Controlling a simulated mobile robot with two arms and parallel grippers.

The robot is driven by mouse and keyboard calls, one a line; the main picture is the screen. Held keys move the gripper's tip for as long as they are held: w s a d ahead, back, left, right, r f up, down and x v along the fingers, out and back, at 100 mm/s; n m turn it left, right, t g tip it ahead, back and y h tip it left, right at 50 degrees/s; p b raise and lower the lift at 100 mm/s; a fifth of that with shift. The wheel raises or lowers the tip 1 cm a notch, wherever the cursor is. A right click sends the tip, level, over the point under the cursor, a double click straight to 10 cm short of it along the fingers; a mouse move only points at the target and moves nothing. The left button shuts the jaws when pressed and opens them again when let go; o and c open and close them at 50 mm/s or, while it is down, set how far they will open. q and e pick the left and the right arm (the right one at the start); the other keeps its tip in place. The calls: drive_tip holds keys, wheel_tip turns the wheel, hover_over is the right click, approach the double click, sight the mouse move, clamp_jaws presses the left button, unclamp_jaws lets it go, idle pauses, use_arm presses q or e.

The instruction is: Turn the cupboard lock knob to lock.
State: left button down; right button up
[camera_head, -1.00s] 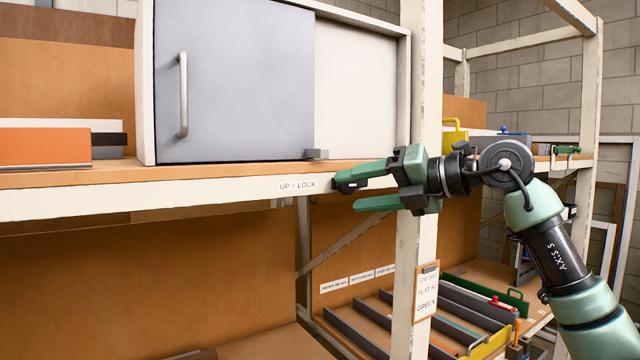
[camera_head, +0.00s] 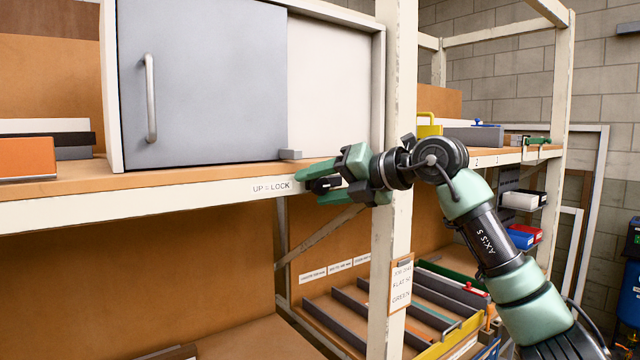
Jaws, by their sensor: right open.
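The cupboard (camera_head: 110,85) stands on the shelf, with a grey sliding door (camera_head: 210,80) on its left and a pale panel on its right. The door is shut over the left part. A small grey block, seemingly the lock knob (camera_head: 290,154), sits horizontal at the door's lower right corner. A label reading "UP = LOCK" (camera_head: 271,187) is on the shelf edge below it. My right gripper (camera_head: 308,187) is open and empty. Its fingers point left, just below and right of the knob, apparently not touching it. My left gripper is out of view.
A white rack post (camera_head: 398,120) stands behind my right wrist. A vertical handle (camera_head: 151,98) is on the door's left side. Orange and dark boxes (camera_head: 27,158) lie on the shelf at left. A slotted tray of parts stands on the lower shelf.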

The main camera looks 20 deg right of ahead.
clamp_jaws()
drive_tip(key=shift+r, duration=0.1)
idle(1.2)
